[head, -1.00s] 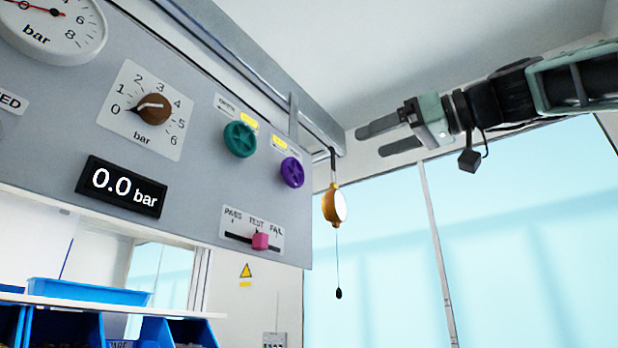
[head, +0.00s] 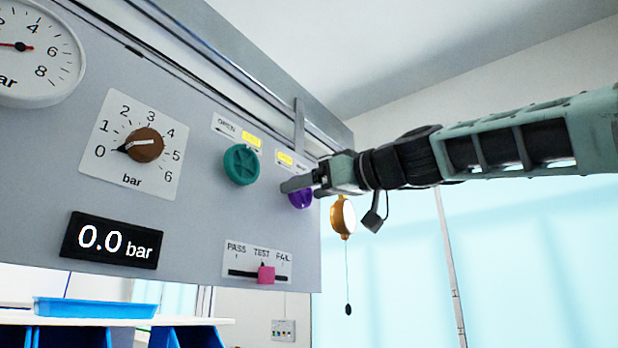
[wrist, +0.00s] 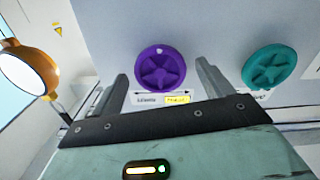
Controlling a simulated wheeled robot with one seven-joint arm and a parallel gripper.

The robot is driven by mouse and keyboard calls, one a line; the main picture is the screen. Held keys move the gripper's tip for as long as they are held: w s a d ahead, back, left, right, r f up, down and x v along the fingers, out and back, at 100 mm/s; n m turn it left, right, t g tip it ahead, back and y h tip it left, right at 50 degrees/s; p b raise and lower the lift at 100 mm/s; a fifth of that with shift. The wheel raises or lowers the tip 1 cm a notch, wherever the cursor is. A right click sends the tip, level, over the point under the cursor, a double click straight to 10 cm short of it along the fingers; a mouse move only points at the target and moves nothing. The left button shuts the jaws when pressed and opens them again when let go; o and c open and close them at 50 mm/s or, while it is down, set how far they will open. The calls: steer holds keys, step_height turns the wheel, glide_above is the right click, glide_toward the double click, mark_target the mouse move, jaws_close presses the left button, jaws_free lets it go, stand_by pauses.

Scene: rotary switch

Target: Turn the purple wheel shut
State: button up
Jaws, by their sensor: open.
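The purple wheel (head: 300,198) is a small round handwheel on the grey panel, right of the green wheel. In the head view my gripper covers part of it. In the wrist view the whole purple wheel (wrist: 160,68) shows, with a small pale dot near its top edge. My gripper (head: 292,186) points at the panel in front of the wheel. In the wrist view my gripper (wrist: 162,85) is open, one finger on each side below the wheel, with nothing between them. I cannot tell whether a finger touches the panel.
A green wheel (head: 241,165) sits just left of the purple one. A brown knob (head: 146,145), a display reading 0.0 bar (head: 112,241) and a pink slider (head: 266,274) are on the panel. An orange round device (head: 342,216) hangs at the panel's right edge.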

steer(key=shift+w+a, duration=0.15)
steer(key=shift+a, duration=0.1)
steer(key=c, duration=1)
